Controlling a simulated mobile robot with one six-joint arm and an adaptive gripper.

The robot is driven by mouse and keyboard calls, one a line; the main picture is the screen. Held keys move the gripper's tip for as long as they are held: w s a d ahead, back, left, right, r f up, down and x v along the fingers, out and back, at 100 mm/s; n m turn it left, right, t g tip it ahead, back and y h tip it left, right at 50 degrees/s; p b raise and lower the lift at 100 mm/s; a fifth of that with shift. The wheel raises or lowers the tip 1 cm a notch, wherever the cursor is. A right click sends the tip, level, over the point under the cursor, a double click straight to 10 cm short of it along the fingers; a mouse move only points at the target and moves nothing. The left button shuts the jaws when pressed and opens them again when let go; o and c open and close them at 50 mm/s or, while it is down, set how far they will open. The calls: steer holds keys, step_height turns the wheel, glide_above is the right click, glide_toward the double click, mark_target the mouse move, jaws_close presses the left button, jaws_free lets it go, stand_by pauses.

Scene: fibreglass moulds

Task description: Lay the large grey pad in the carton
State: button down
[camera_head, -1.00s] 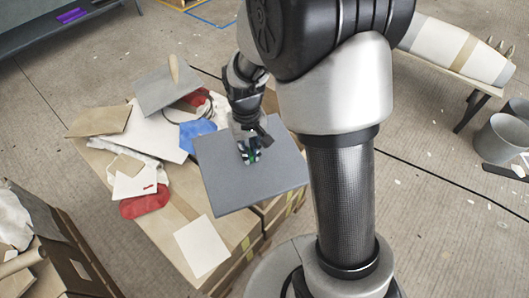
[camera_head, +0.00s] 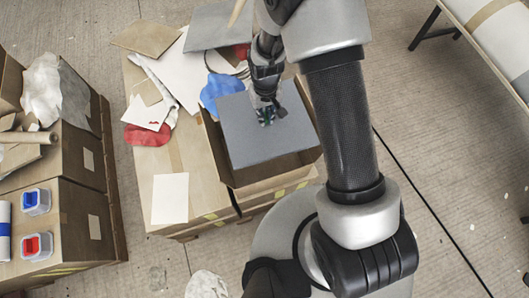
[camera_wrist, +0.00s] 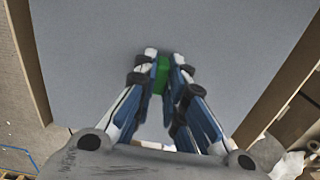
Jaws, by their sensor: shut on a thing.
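The large grey pad (camera_head: 245,143) is a flat square board, lying roughly level at the mouth of an open cardboard carton (camera_head: 280,180). Carton walls show around its left, near and right sides. My gripper (camera_head: 266,116) is over the pad and shut on a small green grip on its top face. The wrist view shows the fingers (camera_wrist: 162,72) closed on this green piece, with the pad (camera_wrist: 235,30) filling the middle and carton walls on both sides. How deep the pad sits, and whether it touches the walls, I cannot tell.
Left of the carton are a blue cloth (camera_head: 222,90), a red cloth (camera_head: 146,135), white sheets (camera_head: 170,196) and a brown board (camera_head: 147,38). Another grey board (camera_head: 212,24) lies behind. Further left are boxes with a blue tub (camera_head: 36,201) and a red tub (camera_head: 37,246).

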steer(key=f, duration=0.1)
steer(key=a+f, duration=0.1)
steer(key=f, duration=0.1)
steer(key=f+b, duration=0.1)
steer(key=f, duration=0.1)
steer(key=shift+s+a+f, duration=0.2)
steer(key=shift+s, duration=0.2)
steer(key=shift+w+f+b, duration=0.1)
steer(key=shift+f+b, duration=3.4)
steer(key=shift+f, duration=9.4)
steer(key=shift+f, duration=0.1)
steer(key=c, duration=2.1)
jaws_free()
steer(key=o, duration=0.4)
steer(key=shift+o, duration=0.2)
